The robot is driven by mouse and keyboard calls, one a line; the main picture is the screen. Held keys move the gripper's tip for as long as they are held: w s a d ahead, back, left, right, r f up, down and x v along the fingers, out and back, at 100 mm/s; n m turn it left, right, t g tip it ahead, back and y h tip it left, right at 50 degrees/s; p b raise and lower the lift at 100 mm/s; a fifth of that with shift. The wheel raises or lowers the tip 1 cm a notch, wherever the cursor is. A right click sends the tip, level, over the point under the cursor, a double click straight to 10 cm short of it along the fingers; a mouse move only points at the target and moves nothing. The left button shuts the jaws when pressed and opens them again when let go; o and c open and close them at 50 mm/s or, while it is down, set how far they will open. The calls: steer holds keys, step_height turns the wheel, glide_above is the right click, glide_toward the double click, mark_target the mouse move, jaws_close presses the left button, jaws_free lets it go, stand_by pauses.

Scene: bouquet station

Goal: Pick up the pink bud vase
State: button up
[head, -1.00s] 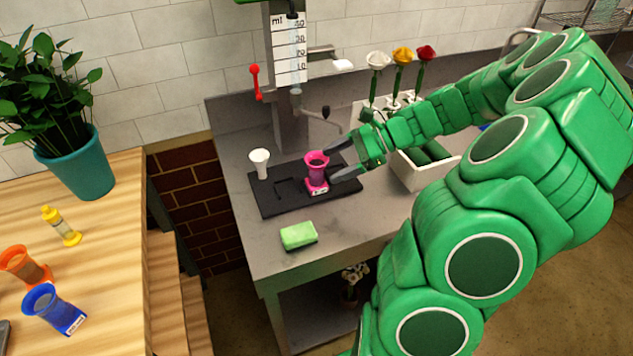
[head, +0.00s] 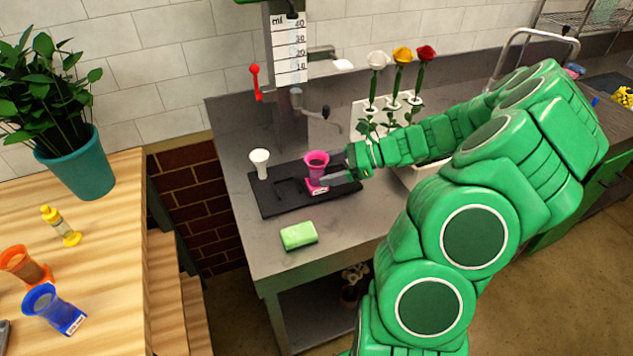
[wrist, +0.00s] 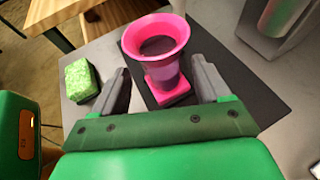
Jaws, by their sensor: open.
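The pink bud vase (head: 317,161) stands upright on a black tray (head: 270,207) on the grey counter. It has a flared rim, a narrower body and a square base with a small white label. In the wrist view the vase (wrist: 157,48) stands between and slightly beyond the two grey fingers. My gripper (head: 338,175) is open and comes in from the right, low beside the vase. In the wrist view my gripper (wrist: 160,82) has a finger on each side of the vase's lower part, with gaps visible. The far finger is largely hidden in the head view.
A small white vase (head: 259,162) stands at the tray's left. A green sponge (head: 298,236) lies in front of the tray. A tap lever (head: 327,113) and a measuring column (head: 290,60) rise behind. Roses in a white holder (head: 368,112) stand behind my arm.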

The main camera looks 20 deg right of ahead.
mark_target(317, 174)
steer(key=x, duration=0.4)
steer(key=shift+d+f, duration=0.1)
steer(key=shift+f, duration=0.15)
steer(key=shift+c, duration=0.4)
steer(key=c, duration=1.2)
